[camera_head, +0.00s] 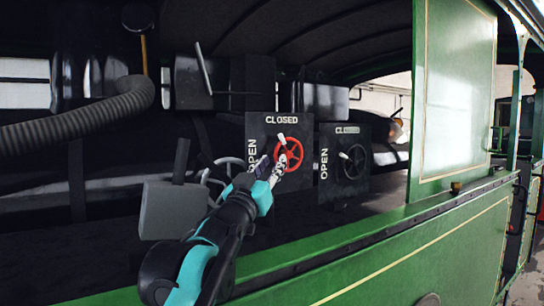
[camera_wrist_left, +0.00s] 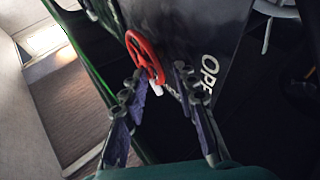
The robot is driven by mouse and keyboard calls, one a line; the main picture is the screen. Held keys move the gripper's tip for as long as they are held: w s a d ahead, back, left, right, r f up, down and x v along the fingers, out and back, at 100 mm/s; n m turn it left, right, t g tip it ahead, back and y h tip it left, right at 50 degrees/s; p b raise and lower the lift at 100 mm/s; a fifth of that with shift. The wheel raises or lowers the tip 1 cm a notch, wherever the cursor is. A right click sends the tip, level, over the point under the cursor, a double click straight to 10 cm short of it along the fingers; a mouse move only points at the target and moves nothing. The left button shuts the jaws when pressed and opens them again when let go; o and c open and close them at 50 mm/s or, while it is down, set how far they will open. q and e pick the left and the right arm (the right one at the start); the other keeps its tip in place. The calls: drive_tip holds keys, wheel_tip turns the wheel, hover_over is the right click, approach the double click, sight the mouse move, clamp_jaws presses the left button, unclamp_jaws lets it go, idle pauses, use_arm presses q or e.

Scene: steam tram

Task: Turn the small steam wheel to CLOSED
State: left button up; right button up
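A red wheel (camera_head: 296,153) is mounted on a dark panel (camera_head: 259,128) lettered CLOSED along the top and OPEN up the left side. Its white pointer (camera_head: 282,138) aims up and slightly left, near CLOSED. My left gripper (camera_head: 276,166) is in front of the wheel's lower left and hides part of it. In the left wrist view, the red wheel (camera_wrist_left: 137,48) lies just beyond my left fingertips (camera_wrist_left: 157,82); the fingers are apart with a white piece of the wheel between them. I cannot tell whether they touch it. My right gripper is not in view.
A second panel with a black wheel (camera_head: 352,162), also lettered OPEN and CLOSED, is to the right. A green side wall (camera_head: 380,234) runs along the front below my arm. A ribbed hose (camera_head: 85,118) and a grey box (camera_head: 167,211) are at left.

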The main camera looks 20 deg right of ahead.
use_arm(q)
drive_tip(key=shift+x, duration=1)
drive_tip(key=shift+s, duration=0.1)
drive_tip(key=shift+c, duration=0.4)
clamp_jaws()
drive_tip(key=shift+r+p, duration=0.1)
drive_tip(key=shift+p, duration=0.2)
